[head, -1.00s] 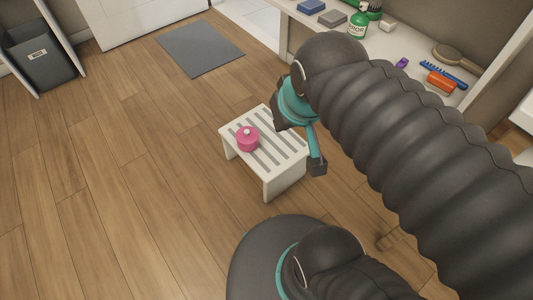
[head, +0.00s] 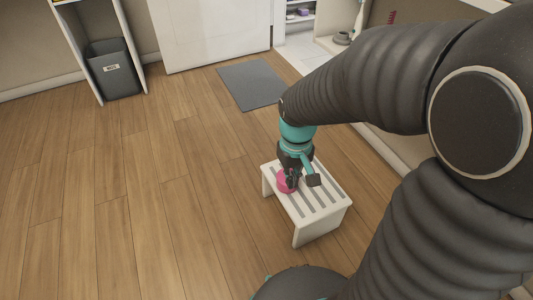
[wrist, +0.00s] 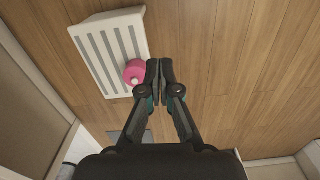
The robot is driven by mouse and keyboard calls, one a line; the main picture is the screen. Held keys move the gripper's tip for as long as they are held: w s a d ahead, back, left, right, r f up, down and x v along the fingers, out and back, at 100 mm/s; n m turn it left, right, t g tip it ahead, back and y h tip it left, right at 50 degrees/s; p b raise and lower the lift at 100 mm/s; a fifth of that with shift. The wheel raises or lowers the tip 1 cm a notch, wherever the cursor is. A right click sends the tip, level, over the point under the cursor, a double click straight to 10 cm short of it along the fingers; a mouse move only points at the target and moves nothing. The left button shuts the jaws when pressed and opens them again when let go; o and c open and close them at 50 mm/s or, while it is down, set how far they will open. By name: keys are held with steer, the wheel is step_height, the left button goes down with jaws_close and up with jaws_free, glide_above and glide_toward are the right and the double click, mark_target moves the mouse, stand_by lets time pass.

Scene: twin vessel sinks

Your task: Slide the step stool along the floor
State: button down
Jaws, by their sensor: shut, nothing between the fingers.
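The white slatted step stool (head: 322,228) stands upright on the wooden floor in the head view. It also shows at the upper left of the wrist view (wrist: 84,39). A round pink item with a small knob (head: 282,180) rests on its top; it is also in the wrist view (wrist: 134,73). My gripper (head: 291,187) points down over the stool's far part in the head view and partly hides the pink item. In the wrist view its fingers (wrist: 160,66) are shut and empty, just right of the pink item. I cannot tell whether they touch the stool.
A grey mat (head: 252,84) lies on the floor beyond the stool. A dark bin (head: 113,68) stands in an alcove at the back left. The wooden floor left of the stool is clear. My arm hides much of the right side.

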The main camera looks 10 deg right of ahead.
steer(key=w+a+f+n+g, duration=0.1)
steer(key=w+a+f+n, duration=0.2)
steer(key=f, duration=0.4)
steer(key=w+f+n, duration=0.4)
steer(key=f, duration=0.3)
steer(key=w+a+f+n+g, duration=0.1)
steer(key=w+a+f+n, duration=0.2)
steer(key=f, duration=0.4)
steer(key=w+f+n+t, duration=0.1)
steer(key=w+n+t, duration=0.1)
steer(key=w+n, duration=0.6)
steer(key=d+f+n, duration=0.1)
steer(key=d+f, duration=0.2)
steer(key=f, duration=0.7)
steer(key=shift+d+f, duration=0.15)
steer(key=shift+d, duration=0.2)
steer(key=shift+w, duration=0.1)
